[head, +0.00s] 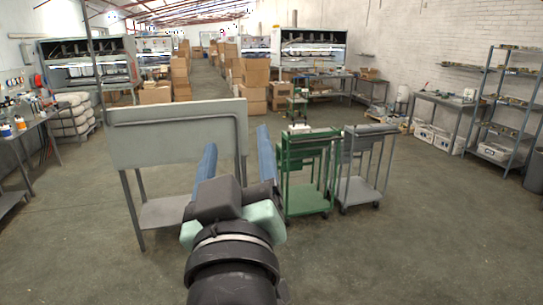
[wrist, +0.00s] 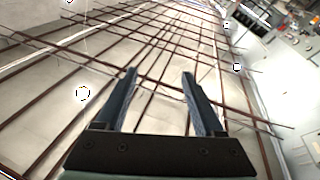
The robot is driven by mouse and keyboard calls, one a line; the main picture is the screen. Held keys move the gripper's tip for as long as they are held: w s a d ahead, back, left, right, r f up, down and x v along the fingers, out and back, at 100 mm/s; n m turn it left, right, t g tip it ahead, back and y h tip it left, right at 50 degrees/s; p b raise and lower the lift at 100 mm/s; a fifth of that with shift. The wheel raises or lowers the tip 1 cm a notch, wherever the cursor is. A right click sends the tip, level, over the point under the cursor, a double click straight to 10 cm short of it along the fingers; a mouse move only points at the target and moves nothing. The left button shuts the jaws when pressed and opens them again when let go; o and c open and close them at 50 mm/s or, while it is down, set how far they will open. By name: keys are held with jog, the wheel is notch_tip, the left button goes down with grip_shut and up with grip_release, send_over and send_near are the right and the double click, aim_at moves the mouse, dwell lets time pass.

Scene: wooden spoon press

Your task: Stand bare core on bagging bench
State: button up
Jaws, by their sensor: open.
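My gripper (head: 237,137) is raised in front of me in the head view, its two blue fingers wide apart with nothing between them. In the wrist view my gripper (wrist: 159,72) is also open and empty, pointing up toward the roof beams. I cannot make out a bare core in either view. No bench is clearly marked as the bagging bench. A grey metal stand (head: 125,150) with an upright panel and a low shelf is just beyond my gripper, which hides part of its right side.
A green cart (head: 308,200) and a grey cart (head: 358,190) stand right of the grey stand. Stacked cardboard boxes (head: 254,75) are behind. A workbench (head: 450,102) and shelving (head: 508,105) line the right wall; a table (head: 30,125) is at left.

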jog(key=s+d+r+m+t+h, duration=0.1)
jog(key=s+d+r+m+t, duration=0.1)
jog(key=s+r, duration=0.3)
jog(key=s+d+r+m+t, duration=0.2)
jog(key=s+r+m+t, duration=0.1)
jog(key=r, duration=0.8)
jog(key=shift+s+t+h, duration=0.4)
jog(key=shift+s+t, duration=0.4)
jog(key=shift+s, duration=0.4)
jog(key=shift+f, duration=0.1)
